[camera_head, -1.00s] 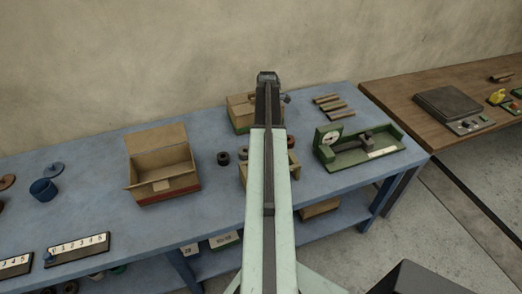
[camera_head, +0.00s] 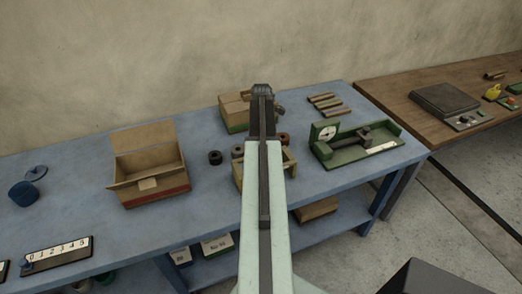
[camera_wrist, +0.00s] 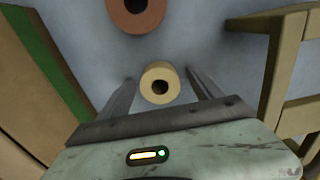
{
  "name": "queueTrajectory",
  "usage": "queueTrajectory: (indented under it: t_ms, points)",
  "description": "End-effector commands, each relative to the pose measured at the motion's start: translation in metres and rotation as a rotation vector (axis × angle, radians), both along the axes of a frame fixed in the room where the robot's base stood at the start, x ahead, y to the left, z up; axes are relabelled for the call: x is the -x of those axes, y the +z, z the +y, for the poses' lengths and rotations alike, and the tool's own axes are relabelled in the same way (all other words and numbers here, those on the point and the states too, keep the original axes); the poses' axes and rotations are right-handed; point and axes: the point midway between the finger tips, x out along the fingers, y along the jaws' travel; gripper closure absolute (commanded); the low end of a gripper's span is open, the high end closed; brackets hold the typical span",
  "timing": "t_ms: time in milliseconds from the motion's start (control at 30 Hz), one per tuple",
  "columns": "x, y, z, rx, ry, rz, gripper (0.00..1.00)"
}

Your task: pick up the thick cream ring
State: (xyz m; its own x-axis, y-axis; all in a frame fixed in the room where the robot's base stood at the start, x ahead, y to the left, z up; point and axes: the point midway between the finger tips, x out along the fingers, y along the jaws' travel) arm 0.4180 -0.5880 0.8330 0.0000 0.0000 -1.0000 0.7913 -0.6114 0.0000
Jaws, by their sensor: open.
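The thick cream ring (camera_wrist: 146,86) stands out against the blue bench in the wrist view, its dark hole facing the camera. My gripper (camera_wrist: 160,80) is open, with one finger on each side of the ring and a gap on both sides. I cannot tell how far above the bench the fingertips are. In the head view my arm hides the fingertips, and I cannot make out the cream ring there.
A reddish-brown ring (camera_wrist: 136,10) lies just beyond the cream one. A green-striped cardboard box (camera_wrist: 30,70) is close on the left, a wooden frame (camera_wrist: 290,75) on the right. The head view shows an open box (camera_head: 150,190) and a green gauge (camera_head: 355,150).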

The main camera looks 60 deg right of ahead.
Motion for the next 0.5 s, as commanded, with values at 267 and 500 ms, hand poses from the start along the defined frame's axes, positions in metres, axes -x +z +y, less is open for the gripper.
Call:
queueTrajectory:
  t_ms: [267,500]
  points:
    - [-0.0004,0.0014,0.0002,0.000,0.000,0.000,0.84]
    - [-0.0006,0.0018,0.0004,0.000,0.001,0.000,0.94]
